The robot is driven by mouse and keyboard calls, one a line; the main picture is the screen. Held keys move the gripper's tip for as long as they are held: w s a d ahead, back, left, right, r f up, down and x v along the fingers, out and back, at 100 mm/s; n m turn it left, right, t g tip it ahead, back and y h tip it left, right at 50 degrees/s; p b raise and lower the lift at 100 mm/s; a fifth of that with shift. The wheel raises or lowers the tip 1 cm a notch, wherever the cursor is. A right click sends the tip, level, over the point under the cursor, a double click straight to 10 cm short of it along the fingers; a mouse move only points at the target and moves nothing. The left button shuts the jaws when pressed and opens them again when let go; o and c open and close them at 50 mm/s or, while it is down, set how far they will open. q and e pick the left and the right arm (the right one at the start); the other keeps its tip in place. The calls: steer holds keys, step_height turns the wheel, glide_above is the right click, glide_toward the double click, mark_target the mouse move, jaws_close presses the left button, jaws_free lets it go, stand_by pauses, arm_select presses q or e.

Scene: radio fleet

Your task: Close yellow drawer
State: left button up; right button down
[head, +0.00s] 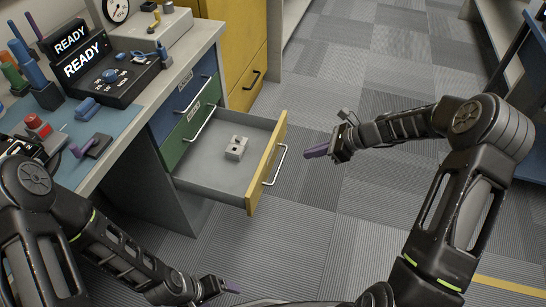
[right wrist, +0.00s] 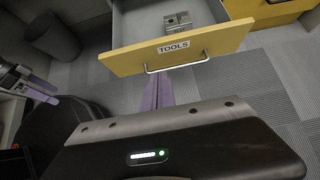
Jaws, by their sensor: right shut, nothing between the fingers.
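The yellow drawer (head: 267,166) is pulled well out of the workbench, below a blue and a green drawer. Its front carries a bar handle (head: 276,166) and, in the right wrist view (right wrist: 130,58), a "TOOLS" label. A small grey block with holes (head: 236,148) lies inside it. My right gripper (head: 308,154) is shut and empty, with purple fingertips, in front of the drawer and apart from its handle in the head view. My left gripper (head: 232,286) is low at the bottom of the head view; its fingers show too small to judge.
The bench top holds a black console with "READY" displays (head: 110,72), a gauge box and several small tools. A yellow cabinet (head: 245,50) stands behind the drawer. The green drawer (head: 188,125) above is shut. The carpeted floor right of the drawer is clear.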

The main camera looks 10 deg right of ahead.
steer(key=shift+f, duration=0.1)
arm_select(q)
steer(key=shift+f+b, duration=0.95)
arm_select(e)
glide_toward(267, 160)
steer(key=shift+x, duration=3.05)
